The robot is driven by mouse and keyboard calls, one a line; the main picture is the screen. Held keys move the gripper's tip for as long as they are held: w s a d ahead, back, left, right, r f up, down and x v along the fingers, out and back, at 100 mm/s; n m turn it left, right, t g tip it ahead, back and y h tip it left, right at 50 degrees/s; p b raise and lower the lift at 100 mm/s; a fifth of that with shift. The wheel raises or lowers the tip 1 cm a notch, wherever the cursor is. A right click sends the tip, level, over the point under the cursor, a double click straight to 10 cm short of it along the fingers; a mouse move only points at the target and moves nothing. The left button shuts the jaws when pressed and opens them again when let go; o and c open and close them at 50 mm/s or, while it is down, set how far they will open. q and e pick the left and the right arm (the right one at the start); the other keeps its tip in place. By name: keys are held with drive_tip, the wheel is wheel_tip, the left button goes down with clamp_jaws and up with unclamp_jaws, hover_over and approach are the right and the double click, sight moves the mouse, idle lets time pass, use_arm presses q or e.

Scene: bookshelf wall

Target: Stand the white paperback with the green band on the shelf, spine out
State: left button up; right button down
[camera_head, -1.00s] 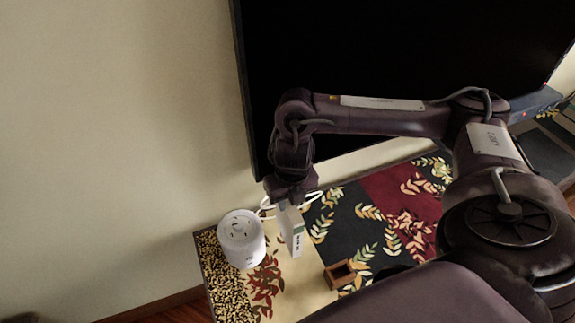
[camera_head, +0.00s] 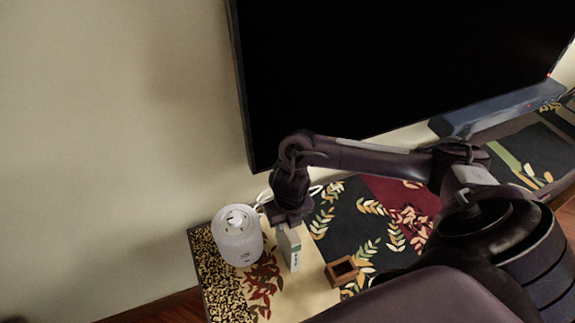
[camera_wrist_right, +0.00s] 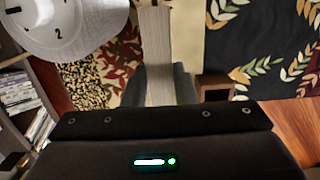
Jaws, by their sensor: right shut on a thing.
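The white paperback with the green band (camera_head: 293,252) is upright in my right gripper (camera_head: 289,228), low over the patterned cloth beside the white cylinder. I cannot tell if its lower edge touches the cloth. In the right wrist view the book (camera_wrist_right: 156,48) shows as a pale, page-like strip between the fingers of my right gripper (camera_wrist_right: 159,88), which is shut on it. A shelf (camera_wrist_right: 46,76) with several thin books or cases (camera_wrist_right: 18,92) shows at the left of the right wrist view. My left gripper is not in view.
A white cylindrical device (camera_head: 238,236) with white cables behind it stands just left of the book. A small open wooden box (camera_head: 341,271) sits to its right. The patterned cloth (camera_head: 318,296) is bare in front. A large black screen (camera_head: 390,70) rises behind.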

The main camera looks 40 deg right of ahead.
drive_tip(key=shift+r, duration=0.1)
drive_tip(key=c, duration=1.2)
unclamp_jaws()
drive_tip(key=shift+o, duration=0.2)
